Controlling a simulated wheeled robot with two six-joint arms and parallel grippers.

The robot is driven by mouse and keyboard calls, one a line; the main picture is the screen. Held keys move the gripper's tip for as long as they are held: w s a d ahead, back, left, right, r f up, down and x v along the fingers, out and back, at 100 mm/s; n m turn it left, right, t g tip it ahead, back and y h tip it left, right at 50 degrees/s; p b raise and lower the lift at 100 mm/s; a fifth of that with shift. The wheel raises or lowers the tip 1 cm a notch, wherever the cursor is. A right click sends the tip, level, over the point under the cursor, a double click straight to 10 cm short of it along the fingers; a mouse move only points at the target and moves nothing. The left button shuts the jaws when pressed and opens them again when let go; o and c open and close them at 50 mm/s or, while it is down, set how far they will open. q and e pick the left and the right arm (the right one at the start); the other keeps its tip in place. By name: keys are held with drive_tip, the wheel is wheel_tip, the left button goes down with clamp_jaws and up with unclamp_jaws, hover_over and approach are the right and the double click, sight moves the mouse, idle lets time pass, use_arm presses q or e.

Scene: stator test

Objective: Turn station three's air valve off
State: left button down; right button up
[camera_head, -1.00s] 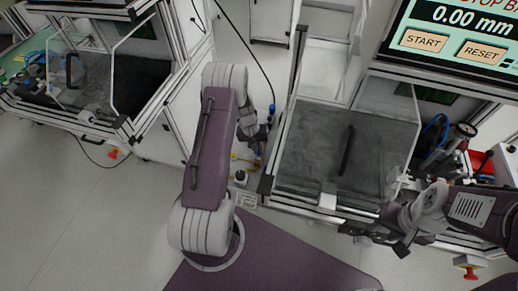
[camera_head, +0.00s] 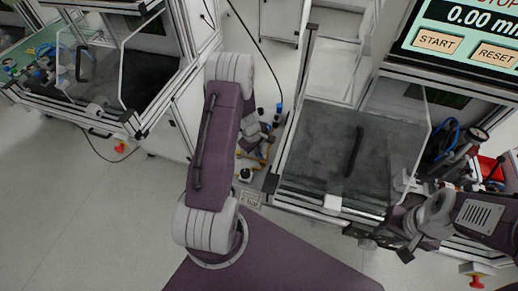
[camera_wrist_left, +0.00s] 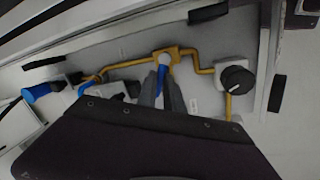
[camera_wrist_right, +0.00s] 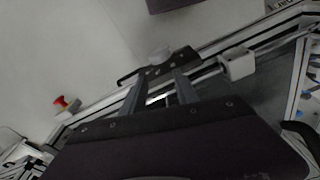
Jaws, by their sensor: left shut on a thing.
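In the left wrist view, a yellow air pipe (camera_wrist_left: 125,66) runs across a grey panel. A valve body (camera_wrist_left: 166,56) sits on it, with a blue lever (camera_wrist_left: 161,78) pointing down in the picture, roughly across the pipe. My left gripper (camera_wrist_left: 161,88) is shut on this lever, one finger on each side. In the head view my left gripper (camera_head: 264,146) is over the panel left of the middle station; the lever is not clear there. My right gripper (camera_wrist_right: 160,92) is open, its fingers apart, near the station's front edge. I cannot read which station number this is.
A black regulator knob (camera_wrist_left: 237,80) is right of the valve; a blue fitting (camera_wrist_left: 40,92) is at the left. The middle station has a clear cover with a dark handle (camera_head: 354,152). A red emergency button (camera_head: 475,281) is low at the right.

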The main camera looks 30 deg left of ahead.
use_arm(q)
drive_tip(key=n, duration=0.2)
drive_tip(key=s+n+y, duration=0.1)
drive_tip(key=n, duration=0.2)
drive_tip(key=shift+s+d, duration=0.1)
drive_tip(key=shift+s, duration=0.05)
drive_tip(key=shift+n, duration=0.3)
idle(0.3)
drive_tip(key=c, duration=1.5)
unclamp_jaws()
drive_tip(key=shift+s+d, duration=0.1)
drive_tip(key=r+p, duration=0.2)
drive_tip(key=r, duration=0.1)
drive_tip(key=s+r+p, duration=0.1)
drive_tip(key=r+p, duration=0.1)
drive_tip(key=r, duration=0.1)
drive_tip(key=r+p, duration=0.2)
drive_tip(key=r, duration=0.1)
drive_tip(key=shift+s+d+p, duration=0.2)
drive_tip(key=shift+s+p, duration=0.1)
drive_tip(key=shift+s, duration=0.05)
